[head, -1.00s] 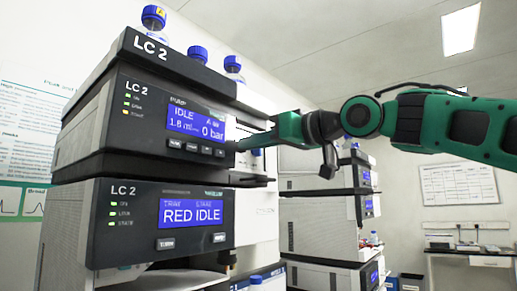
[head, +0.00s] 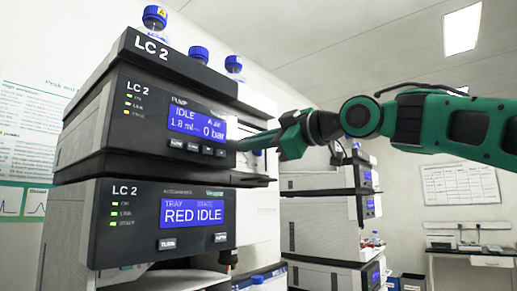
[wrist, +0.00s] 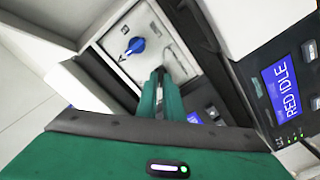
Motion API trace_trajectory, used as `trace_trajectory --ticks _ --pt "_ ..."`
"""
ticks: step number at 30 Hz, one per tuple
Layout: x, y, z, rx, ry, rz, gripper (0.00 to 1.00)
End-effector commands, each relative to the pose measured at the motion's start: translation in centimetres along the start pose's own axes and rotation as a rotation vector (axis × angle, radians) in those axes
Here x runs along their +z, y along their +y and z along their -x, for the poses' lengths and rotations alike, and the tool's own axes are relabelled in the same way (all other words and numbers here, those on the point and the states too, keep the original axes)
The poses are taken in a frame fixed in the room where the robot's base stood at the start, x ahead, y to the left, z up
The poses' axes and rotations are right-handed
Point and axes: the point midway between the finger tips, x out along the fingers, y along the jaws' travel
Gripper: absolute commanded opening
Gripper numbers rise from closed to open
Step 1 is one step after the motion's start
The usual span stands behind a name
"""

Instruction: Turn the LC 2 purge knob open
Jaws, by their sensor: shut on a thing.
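The LC 2 pump module (head: 172,160) fills the upper left of the head view, its screen reading IDLE and 0 bar. My gripper (head: 244,144) reaches from the right to the white recess beside the pump's screen. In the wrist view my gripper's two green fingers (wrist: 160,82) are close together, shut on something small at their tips. That thing is hidden between the fingers; it seems to be the purge knob, but I cannot see it clearly. A blue knob (wrist: 136,45) on a pale panel shows up and left of the fingertips, apart from them, with a dark pointer mark beside it.
The LC 2 autosampler (head: 165,225), reading RED IDLE, sits below the pump. Blue-capped bottles (head: 154,18) stand on top. A second instrument stack (head: 325,215) stands behind, under my arm. A bench (head: 468,258) is at the far right.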

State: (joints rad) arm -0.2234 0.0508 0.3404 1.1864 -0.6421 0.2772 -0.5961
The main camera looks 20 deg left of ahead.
Motion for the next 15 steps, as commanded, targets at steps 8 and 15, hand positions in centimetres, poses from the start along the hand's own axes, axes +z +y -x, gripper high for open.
trace_trajectory --ticks 8,15 --pt "-0.12 -0.26 -0.07 -0.003 0.003 0.259 0.0" --pt "-0.11 -0.36 -0.07 -0.003 0.004 0.464 0.0"
